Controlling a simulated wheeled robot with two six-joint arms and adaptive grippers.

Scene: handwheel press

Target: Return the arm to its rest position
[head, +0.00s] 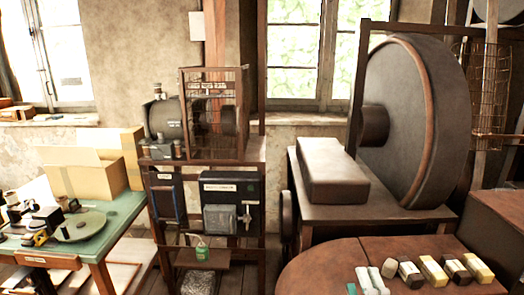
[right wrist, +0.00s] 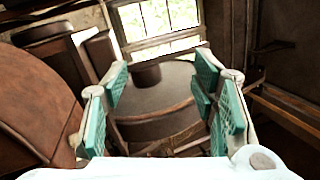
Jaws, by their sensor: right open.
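My right gripper (head: 372,276) shows at the bottom edge of the head view, right of centre, with white and teal fingers in front of the round brown table. In the right wrist view my right gripper (right wrist: 163,105) has its teal pads wide apart, with nothing between them. The big dark wheel (head: 432,110) stands upright on its bench at the right, well beyond the gripper. A large round dark shape with a hub (right wrist: 165,98), apparently that wheel, shows between the fingers in the right wrist view. My left gripper is not in view.
The brown table (head: 318,272) has a row of small cream and dark blocks (head: 433,270) close to the right gripper. A dark box (head: 333,172) sits beside the wheel. A rack (head: 257,200) with devices stands in the middle, a green bench (head: 125,205) at left.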

